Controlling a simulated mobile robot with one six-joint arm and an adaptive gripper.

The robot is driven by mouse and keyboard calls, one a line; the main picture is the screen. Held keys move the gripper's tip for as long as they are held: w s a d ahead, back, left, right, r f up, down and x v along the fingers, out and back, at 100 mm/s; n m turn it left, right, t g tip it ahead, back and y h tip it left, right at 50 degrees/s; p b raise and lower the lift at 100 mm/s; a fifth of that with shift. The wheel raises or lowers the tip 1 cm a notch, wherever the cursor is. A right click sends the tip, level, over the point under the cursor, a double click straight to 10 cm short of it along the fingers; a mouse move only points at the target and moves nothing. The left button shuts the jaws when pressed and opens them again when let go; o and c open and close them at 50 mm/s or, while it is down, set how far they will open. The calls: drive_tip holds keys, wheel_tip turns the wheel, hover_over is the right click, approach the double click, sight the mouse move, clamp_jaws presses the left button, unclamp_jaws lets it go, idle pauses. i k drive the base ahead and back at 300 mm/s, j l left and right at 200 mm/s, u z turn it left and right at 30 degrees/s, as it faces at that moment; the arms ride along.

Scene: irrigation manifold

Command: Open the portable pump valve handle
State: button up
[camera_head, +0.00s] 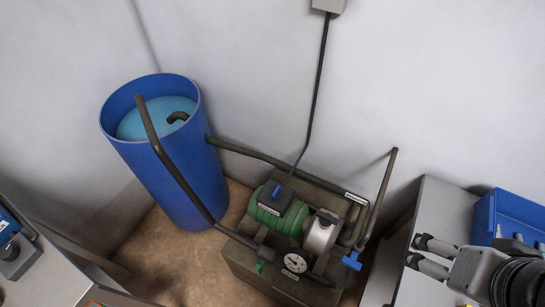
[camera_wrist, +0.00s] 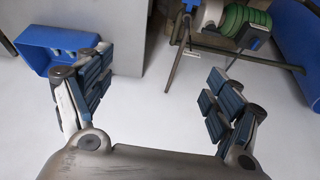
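The portable pump (camera_head: 285,215) has a green motor, a silver pump head and a round gauge (camera_head: 295,262). A blue valve handle (camera_head: 351,261) is at its right, below a dark upright pipe. A smaller green handle (camera_head: 260,267) is at its lower left. The frames do not show which handle the task names. My gripper (camera_head: 414,251) is to the right of the blue handle, apart from it. In the wrist view my gripper (camera_wrist: 157,88) has its fingers wide apart with nothing between them. The pump (camera_wrist: 232,18) shows at the top there, partly cut off.
A blue barrel (camera_head: 165,185) of water stands left of the pump, with dark pipes (camera_head: 175,170) running to it. A grey cabinet (camera_head: 440,205) and a blue bin (camera_head: 512,222) are at the right. A black cable (camera_head: 319,75) runs up the pale wall.

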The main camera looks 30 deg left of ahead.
sight(258, 267)
drive_tip(key=u, duration=0.4)
drive_tip(key=k+j+u, duration=0.1)
drive_tip(key=u, duration=0.3)
drive_tip(key=j+u, duration=0.1)
drive_tip(key=u, duration=0.3)
drive_tip(key=k+j+u, duration=0.1)
drive_tip(key=u, duration=0.3)
